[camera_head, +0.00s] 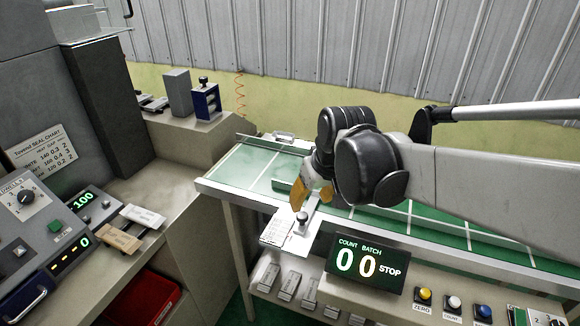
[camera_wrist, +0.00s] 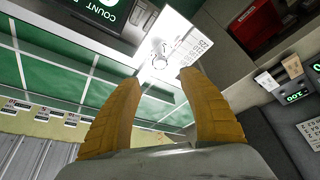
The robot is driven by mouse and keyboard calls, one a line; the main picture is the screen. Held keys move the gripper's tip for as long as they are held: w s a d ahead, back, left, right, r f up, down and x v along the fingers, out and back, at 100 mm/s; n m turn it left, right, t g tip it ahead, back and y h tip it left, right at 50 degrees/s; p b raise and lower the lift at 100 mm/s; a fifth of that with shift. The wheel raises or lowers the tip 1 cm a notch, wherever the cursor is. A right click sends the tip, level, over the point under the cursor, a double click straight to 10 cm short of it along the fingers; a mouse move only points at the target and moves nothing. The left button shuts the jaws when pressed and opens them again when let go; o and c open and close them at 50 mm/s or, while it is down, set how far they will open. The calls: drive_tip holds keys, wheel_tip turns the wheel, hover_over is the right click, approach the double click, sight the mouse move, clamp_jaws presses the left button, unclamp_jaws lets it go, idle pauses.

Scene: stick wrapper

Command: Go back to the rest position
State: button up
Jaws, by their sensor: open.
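My gripper (camera_head: 303,193) is over the near edge of the green conveyor table, just above a small plate with a dark-topped knob (camera_head: 301,219). In the wrist view its two yellow fingers (camera_wrist: 159,88) stand well apart with nothing between them. The metal knob (camera_wrist: 160,58) shows beyond the fingertips, apart from them. A white printed card (camera_head: 277,229) lies beside the knob; it also shows in the wrist view (camera_wrist: 190,45). My arm hides part of the table behind the gripper.
A count display (camera_head: 367,262) reading 00 STOP stands in front of the table (camera_head: 255,170). Coloured buttons (camera_head: 453,302) sit at lower right. A machine with a control panel (camera_head: 45,235) is at left, above a red bin (camera_head: 150,300). A blue block device (camera_head: 206,101) stands at the back.

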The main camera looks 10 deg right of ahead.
drive_tip(key=shift+v, duration=1.05)
drive_tip(key=s+f+m+t, duration=0.1)
drive_tip(key=s+t, duration=0.1)
drive_tip(key=s, duration=1)
drive_tip(key=shift+s+d+f+m+t+h, duration=0.3)
drive_tip(key=shift+s+d+m+t, duration=0.1)
drive_tip(key=shift+d, duration=0.1)
